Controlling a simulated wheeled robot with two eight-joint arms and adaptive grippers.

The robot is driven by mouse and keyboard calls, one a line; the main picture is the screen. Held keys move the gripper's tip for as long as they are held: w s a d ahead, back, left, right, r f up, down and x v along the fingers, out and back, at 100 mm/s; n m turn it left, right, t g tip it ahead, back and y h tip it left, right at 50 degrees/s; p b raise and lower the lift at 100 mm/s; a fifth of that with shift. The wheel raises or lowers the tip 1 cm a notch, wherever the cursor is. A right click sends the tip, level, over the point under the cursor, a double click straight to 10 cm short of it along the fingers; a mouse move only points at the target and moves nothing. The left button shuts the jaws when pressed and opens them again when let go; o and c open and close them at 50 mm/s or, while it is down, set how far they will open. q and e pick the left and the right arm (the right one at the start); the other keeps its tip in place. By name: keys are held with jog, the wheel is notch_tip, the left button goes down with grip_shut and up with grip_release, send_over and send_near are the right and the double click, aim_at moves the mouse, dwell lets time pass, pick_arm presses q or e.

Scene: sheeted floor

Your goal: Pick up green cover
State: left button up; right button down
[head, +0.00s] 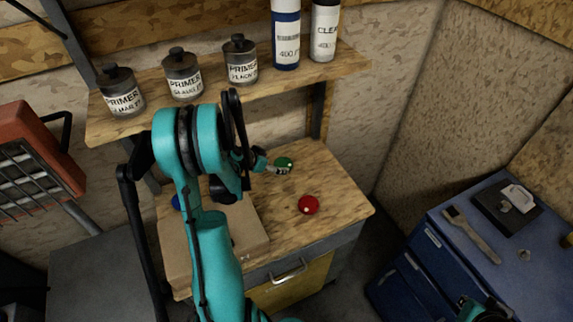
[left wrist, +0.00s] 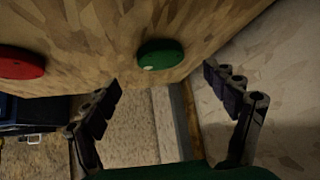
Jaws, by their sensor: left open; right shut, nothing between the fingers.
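The green cover (head: 285,162) is a small round disc on the wooden tabletop, towards the back. My left gripper (head: 279,169) is open right beside it and partly overlaps it in the head view. In the left wrist view, the green cover (left wrist: 160,54) lies ahead of the open fingers (left wrist: 164,82), roughly centred between the tips, with nothing held. I cannot tell whether a finger touches it. Part of my right arm's end (head: 484,311) shows at the bottom right edge of the head view, mostly cut off, away from the cover.
A red cover (head: 308,204) lies nearer the table's front, and also shows in the left wrist view (left wrist: 22,63). A cardboard box (head: 250,235) and a partly hidden blue object (head: 176,202) are on the left. A shelf (head: 268,88) with several containers hangs above. A blue cabinet (head: 440,262) stands right.

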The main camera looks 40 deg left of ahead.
aim_at(283, 164)
pick_arm(q)
jog(key=b+x, duration=0.1)
jog(key=x, duration=0.4)
jog(key=shift+w+a+f, duration=0.1)
jog(key=shift+f, duration=0.1)
jog(key=shift+r, duration=0.1)
jog(key=c, duration=1.5)
jog(key=shift+o, duration=0.2)
jog(key=shift+r, duration=0.1)
